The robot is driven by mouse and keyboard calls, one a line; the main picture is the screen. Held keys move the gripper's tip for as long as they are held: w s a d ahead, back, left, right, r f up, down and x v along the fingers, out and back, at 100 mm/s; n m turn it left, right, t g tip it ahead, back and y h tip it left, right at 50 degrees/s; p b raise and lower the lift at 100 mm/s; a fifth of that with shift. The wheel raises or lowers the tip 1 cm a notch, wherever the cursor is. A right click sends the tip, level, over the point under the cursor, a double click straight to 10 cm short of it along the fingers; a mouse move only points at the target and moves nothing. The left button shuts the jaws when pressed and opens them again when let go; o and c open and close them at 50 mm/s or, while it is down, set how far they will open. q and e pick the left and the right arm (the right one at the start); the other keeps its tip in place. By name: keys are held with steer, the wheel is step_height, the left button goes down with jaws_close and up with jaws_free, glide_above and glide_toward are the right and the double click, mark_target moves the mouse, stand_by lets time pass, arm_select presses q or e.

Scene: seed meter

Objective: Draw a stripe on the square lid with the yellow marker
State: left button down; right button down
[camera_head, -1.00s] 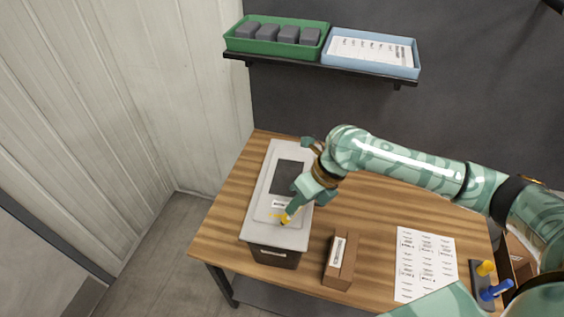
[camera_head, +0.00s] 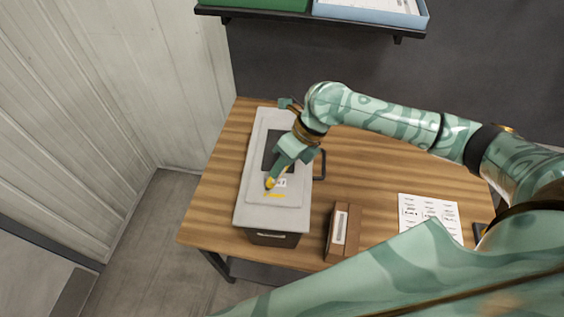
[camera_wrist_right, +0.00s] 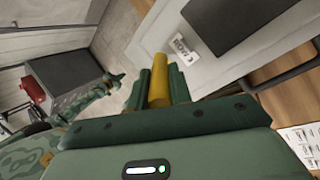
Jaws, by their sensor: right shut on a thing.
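My right gripper (camera_head: 280,168) is shut on the yellow marker (camera_head: 269,183), whose lower end points down at the front part of the grey lid (camera_head: 247,212). The marker also shows between the fingers in the right wrist view (camera_wrist_right: 159,80). I cannot tell whether the tip touches the lid. The lid tops a long box with a dark panel and a white label, partly hidden by the gripper. My left gripper (camera_wrist_right: 112,80) seems to show small in the wrist view; its jaws are unclear.
A brown carton (camera_head: 343,232) stands right of the lidded box on the wooden table (camera_head: 215,190). A printed sheet (camera_head: 430,213) lies farther right. A wall shelf (camera_head: 330,23) holds green and blue trays. My arm covers the front right.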

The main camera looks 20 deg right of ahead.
steer(key=shift+s+f, duration=0.1)
steer(key=shift+f, duration=0.15)
arm_select(q)
steer(key=shift+s+f, duration=0.1)
steer(key=shift+s, duration=0.05)
arm_select(e)
steer(key=shift+a, duration=0.1)
arm_select(q)
steer(key=shift+f, duration=0.2)
arm_select(e)
steer(key=shift+f, duration=0.25)
stand_by(0.7)
arm_select(q)
steer(key=shift+r, duration=0.1)
arm_select(e)
steer(key=shift+d+r, duration=0.1)
steer(key=shift+d, duration=0.2)
arm_select(q)
steer(key=shift+r, duration=0.1)
steer(key=shift+r, duration=0.15)
arm_select(e)
steer(key=shift+s+d, duration=0.35)
steer(key=shift+d, duration=0.3)
stand_by(0.7)
